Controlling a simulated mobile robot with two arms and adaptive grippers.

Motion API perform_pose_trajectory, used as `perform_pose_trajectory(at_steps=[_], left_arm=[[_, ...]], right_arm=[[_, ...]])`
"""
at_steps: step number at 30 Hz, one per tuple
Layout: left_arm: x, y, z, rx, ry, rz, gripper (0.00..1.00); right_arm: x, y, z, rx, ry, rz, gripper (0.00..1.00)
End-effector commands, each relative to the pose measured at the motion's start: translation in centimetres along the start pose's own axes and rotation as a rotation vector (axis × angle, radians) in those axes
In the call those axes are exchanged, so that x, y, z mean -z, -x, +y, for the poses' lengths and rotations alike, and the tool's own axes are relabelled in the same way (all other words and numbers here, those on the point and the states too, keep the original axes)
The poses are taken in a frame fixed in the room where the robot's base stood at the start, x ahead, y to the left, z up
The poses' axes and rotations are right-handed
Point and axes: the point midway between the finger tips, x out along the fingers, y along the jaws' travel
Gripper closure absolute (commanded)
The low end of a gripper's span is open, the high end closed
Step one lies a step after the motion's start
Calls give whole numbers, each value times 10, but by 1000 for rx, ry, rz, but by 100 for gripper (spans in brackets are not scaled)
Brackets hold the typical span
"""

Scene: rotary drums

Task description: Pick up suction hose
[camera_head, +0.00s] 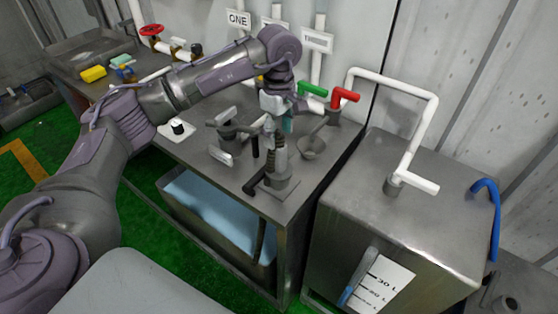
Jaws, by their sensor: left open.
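A blue curved hose (494,215) hangs over the right edge of the metal tank (420,185); it is the clearest hose-like thing here, but I cannot tell if it is the suction hose. A white bent pipe (400,85) rises from the tank top. My left arm reaches over the metal bench, and my left gripper (280,117) points down above it, open. It is close above a dark upright fitting with a ribbed column (280,158); I cannot tell whether they touch. The gripper is well left of the blue hose. My right gripper is not in view.
The bench (325,175) carries a funnel-like cup (313,147), a red-handled valve (344,95) and a green handle (312,89). A yellow block (93,73) lies at the far left. A bin of blue liquid (215,210) stands below. The tank top is mostly clear.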

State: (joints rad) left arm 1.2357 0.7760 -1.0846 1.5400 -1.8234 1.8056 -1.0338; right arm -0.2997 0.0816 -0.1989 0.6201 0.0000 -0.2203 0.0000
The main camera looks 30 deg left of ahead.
Motion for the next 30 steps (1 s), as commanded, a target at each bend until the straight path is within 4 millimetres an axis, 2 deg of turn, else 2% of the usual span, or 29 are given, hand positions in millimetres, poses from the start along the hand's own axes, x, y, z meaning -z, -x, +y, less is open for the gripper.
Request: perform_pose_trajectory(at_steps=[8, 13, 18, 25, 26, 30], left_arm=[[-2, -21, -2, 2, 0, -1, 38], [-6, -44, -8, 5, -1, -2, 38], [-6, -64, -6, 0, 0, -4, 38], [-6, -68, -5, -2, 0, -3, 38], [-6, -67, -5, -2, 0, -3, 39], [-6, -67, -5, -2, 0, -3, 62]], right_arm=[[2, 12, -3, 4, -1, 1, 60], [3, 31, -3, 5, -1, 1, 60], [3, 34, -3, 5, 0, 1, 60], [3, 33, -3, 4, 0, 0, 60], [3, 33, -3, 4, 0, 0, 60], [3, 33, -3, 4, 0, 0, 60]])
